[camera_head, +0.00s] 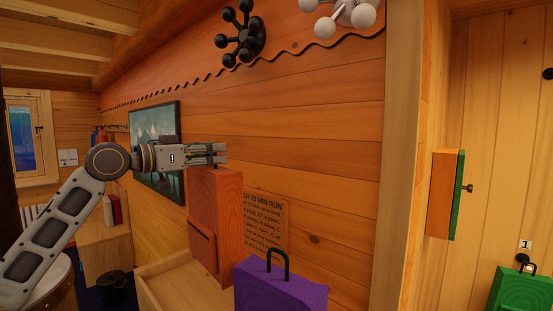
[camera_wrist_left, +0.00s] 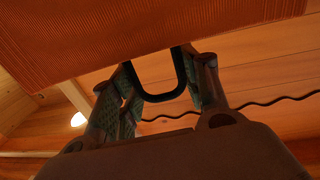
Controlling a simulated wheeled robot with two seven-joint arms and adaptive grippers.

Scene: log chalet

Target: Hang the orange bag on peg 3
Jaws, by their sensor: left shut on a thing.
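My left gripper (camera_head: 222,153) is shut on the black handle (camera_wrist_left: 160,90) of the orange bag (camera_head: 217,215) and holds the bag up in front of the log wall. The bag hangs upright below the fingers in the head view. In the wrist view the handle loop passes between the two fingers, and the bag's ribbed orange side (camera_wrist_left: 150,35) fills the top. I cannot make out a peg labelled 3. A dark peg (camera_head: 522,260) under a label "1" shows at the right. My right gripper is not in view.
A purple bag (camera_head: 280,288) with a black handle stands at the lower middle, near a wooden box (camera_head: 155,285). A green bag (camera_head: 522,290) is below peg 1. An orange and green panel (camera_head: 446,195) sticks out near the pale post (camera_head: 400,150). A framed picture (camera_head: 155,135) hangs behind my arm.

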